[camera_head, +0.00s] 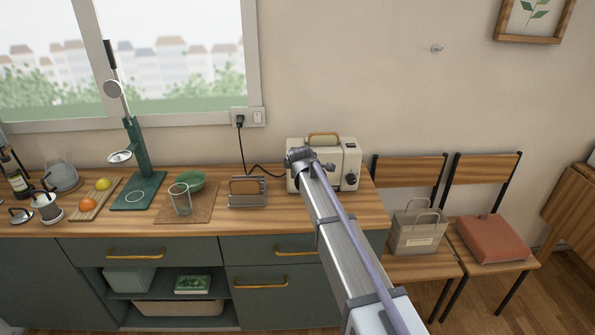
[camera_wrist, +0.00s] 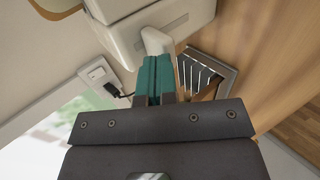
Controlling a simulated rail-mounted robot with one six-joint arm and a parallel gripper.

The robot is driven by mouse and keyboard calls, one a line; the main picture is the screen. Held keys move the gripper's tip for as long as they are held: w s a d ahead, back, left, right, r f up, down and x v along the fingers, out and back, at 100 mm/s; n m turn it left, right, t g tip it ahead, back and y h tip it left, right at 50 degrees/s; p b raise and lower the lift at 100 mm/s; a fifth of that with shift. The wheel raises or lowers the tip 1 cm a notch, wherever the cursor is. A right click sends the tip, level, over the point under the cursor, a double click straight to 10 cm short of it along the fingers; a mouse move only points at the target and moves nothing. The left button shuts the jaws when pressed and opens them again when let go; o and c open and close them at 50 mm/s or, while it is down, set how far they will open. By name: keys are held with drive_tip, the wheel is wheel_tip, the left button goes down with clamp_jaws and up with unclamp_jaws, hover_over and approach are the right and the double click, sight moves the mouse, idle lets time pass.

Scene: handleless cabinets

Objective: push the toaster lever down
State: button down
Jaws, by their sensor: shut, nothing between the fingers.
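A cream appliance (camera_head: 349,160) with a wooden top handle and dark knobs on its front stands at the back right end of the counter; I take it for the toaster. In the wrist view its cream body (camera_wrist: 172,20) fills the top, with a pale rounded piece, likely the lever (camera_wrist: 155,40), sticking out. My gripper (camera_wrist: 157,62) has teal fingers shut together with nothing between them. Their tips are at or just below this pale piece; I cannot tell if they touch it. In the head view my arm covers the appliance's left front and hides the fingertips.
A metal rack (camera_head: 248,193) stands left of the appliance and shows beside my fingers in the wrist view (camera_wrist: 212,70). A black cord runs to the wall outlet (camera_head: 247,117). A glass (camera_head: 181,200) and a green bowl (camera_head: 190,180) stand farther left.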

drive_tip(key=shift+f+b, duration=3)
drive_tip(key=shift+f, duration=0.05)
drive_tip(key=p+v, duration=0.4)
drive_tip(key=v, duration=0.2)
drive_tip(key=shift+s+r, duration=0.2)
drive_tip(key=shift+r, duration=0.2)
drive_tip(key=s+d+f+m+g+p, duration=0.1)
drive_tip(key=s+d+m+g, duration=0.2)
drive_tip(key=s, duration=0.9)
drive_tip(key=s+d+f+m+g+p, duration=0.1)
drive_tip(key=s+d+m+g, duration=0.3)
drive_tip(key=s+d+m, duration=0.5)
drive_tip(key=s+d+f+m+g+h+p, duration=0.1)
drive_tip(key=s+d+m+g, duration=0.2)
drive_tip(key=s+d+m, duration=0.4)
drive_tip(key=s+d, duration=0.1)
drive_tip(key=s, duration=0.8)
drive_tip(key=shift+d+p, duration=0.4)
